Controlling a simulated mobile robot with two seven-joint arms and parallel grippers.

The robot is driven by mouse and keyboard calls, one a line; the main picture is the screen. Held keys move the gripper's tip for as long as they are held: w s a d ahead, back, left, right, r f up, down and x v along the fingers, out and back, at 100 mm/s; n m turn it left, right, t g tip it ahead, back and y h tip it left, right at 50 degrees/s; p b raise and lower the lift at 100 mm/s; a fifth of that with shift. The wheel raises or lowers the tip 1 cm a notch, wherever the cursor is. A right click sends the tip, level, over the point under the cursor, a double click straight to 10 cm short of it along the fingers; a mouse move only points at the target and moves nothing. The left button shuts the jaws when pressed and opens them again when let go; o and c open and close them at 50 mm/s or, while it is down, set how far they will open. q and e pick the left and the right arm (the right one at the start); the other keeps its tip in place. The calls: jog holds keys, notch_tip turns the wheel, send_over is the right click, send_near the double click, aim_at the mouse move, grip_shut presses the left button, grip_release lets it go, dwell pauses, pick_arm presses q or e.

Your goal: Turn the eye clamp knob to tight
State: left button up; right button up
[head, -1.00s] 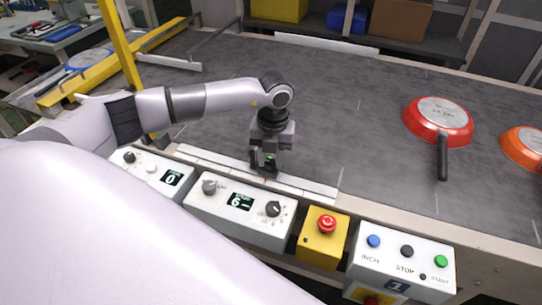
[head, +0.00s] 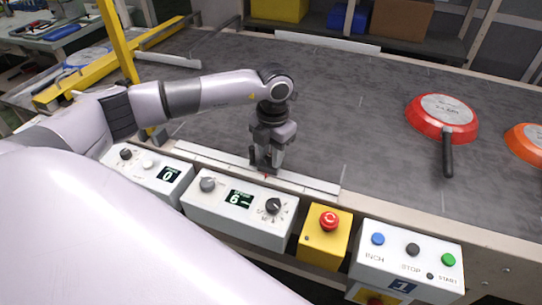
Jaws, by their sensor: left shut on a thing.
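My left gripper (head: 265,170) points down at the pale rail (head: 310,184) along the conveyor's near edge, behind the middle control box. Its fingers are shut on a small dark part at the rail, which I take to be the eye clamp knob. The fingers hide most of this part, so I cannot read its marks or its angle. A tiny red spot shows at the fingertips. My right gripper is not in view.
The middle control box (head: 228,221) with two dials and a display stands just in front of the gripper. A red emergency button (head: 329,221) and a button box (head: 410,261) are to the right.

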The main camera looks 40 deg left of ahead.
pick_arm(q)
jog(key=m+b, duration=0.2)
jog(key=m, duration=0.2)
jog(key=shift+m, duration=0.3)
jog(key=m+b, duration=0.1)
jog(key=m, duration=0.2)
jog(key=shift+m+b, duration=0.3)
jog(key=shift+b, duration=0.05)
jog(key=shift+m+t+b, duration=0.3)
jog(key=shift+m+b, duration=0.1)
jog(key=shift+m, duration=0.6)
jog(key=shift+r+m, duration=0.1)
jog(key=shift+m, duration=0.4)
jog(key=o, duration=0.8)
jog(key=shift+c, duration=0.2)
